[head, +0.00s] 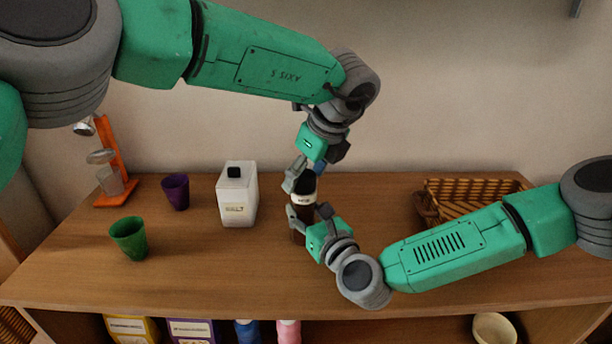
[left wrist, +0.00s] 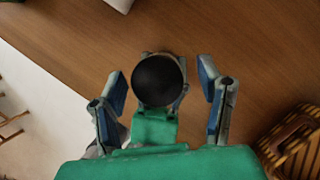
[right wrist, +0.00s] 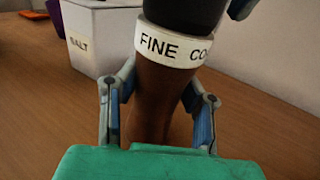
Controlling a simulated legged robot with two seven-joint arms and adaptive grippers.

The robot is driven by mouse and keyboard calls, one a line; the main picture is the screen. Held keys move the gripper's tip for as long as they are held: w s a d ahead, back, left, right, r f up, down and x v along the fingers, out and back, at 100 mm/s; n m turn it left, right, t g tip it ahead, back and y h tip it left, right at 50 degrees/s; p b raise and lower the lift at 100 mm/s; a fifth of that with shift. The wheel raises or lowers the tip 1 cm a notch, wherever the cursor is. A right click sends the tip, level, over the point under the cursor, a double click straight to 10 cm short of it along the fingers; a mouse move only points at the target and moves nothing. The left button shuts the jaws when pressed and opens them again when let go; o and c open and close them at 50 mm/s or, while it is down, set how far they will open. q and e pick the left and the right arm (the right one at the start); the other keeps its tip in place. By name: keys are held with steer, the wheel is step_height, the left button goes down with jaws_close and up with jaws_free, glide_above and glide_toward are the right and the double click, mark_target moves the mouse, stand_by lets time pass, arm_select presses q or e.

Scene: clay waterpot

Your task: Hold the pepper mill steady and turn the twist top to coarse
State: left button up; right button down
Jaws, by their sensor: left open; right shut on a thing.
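The pepper mill stands upright on the wooden table, with a brown body (right wrist: 160,95), a white ring (right wrist: 172,45) and a black twist top (left wrist: 159,80). In the right wrist view the ring reads "FINE" and, at the right, "CO", the rest turned out of sight. My right gripper (head: 312,226) is shut on the brown body below the ring. My left gripper (head: 306,173) is open at the twist top, pointing down from above. In the left wrist view the round top lies between its spread fingers, with a gap on each side.
A white salt box (head: 238,195) stands left of the mill, with a purple cup (head: 176,192) and a green cup (head: 129,239) farther left. An orange stand (head: 118,160) is at the far left. A wicker basket (head: 470,190) sits behind my right arm.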

arm_select(q)
steer(key=v, duration=1.1)
steer(key=shift+d+r, duration=0.2)
steer(key=shift+r, duration=0.15)
arm_select(e)
steer(key=c, duration=1)
jaws_free()
